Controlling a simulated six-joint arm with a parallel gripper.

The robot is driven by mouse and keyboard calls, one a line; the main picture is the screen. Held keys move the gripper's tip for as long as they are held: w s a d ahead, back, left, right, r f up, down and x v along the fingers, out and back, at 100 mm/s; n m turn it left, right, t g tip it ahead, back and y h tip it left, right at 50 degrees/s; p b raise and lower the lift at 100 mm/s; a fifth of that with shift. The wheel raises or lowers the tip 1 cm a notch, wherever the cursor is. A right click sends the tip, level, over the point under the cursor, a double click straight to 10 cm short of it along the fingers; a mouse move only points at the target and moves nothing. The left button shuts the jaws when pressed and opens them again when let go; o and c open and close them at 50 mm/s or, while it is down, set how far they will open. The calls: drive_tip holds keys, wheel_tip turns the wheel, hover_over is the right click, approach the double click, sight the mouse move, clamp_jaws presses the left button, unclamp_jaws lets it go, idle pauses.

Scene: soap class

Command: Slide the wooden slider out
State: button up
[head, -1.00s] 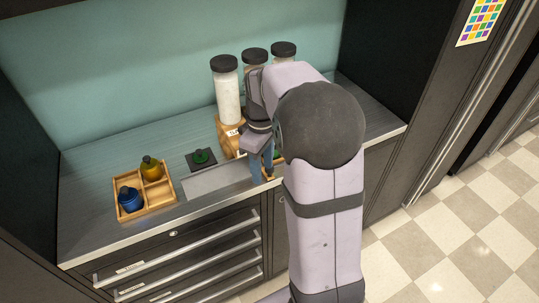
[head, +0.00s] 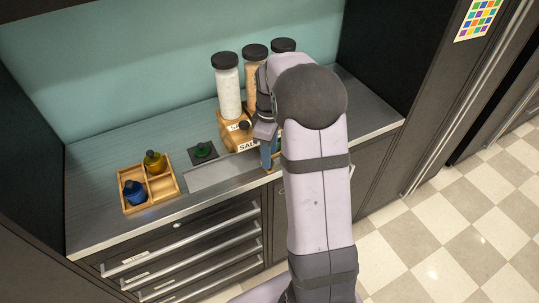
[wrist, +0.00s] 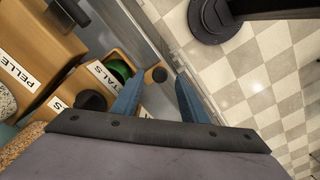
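The wooden dispenser bases show in the wrist view, with labels partly readable as "PELLE" and "TALS". A wooden slider (wrist: 128,63) with a round green part (wrist: 118,70) sits at the base labelled "TALS". In the head view my gripper (head: 270,155) is at the counter's front edge, and my arm hides this slider.
Jars with black lids (head: 228,85) stand on the bases at the back. A wooden tray (head: 170,187) holds a yellow bottle (head: 154,162) and a blue bottle (head: 134,191). A green object (head: 203,150) sits on a dark square. The counter (head: 95,170) is clear at the left.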

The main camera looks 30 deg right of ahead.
drive_tip(key=shift+f, duration=1.15)
drive_tip(key=shift+c, duration=0.6)
clamp_jaws()
drive_tip(key=shift+a, duration=2.3)
drive_tip(key=shift+d, duration=0.15)
drive_tip(key=shift+o, duration=0.6)
unclamp_jaws()
drive_tip(key=shift+r, duration=0.1)
wheel_tip(320, 180, up, 7)
drive_tip(key=b, duration=0.1)
drive_tip(key=shift+b, duration=0.35)
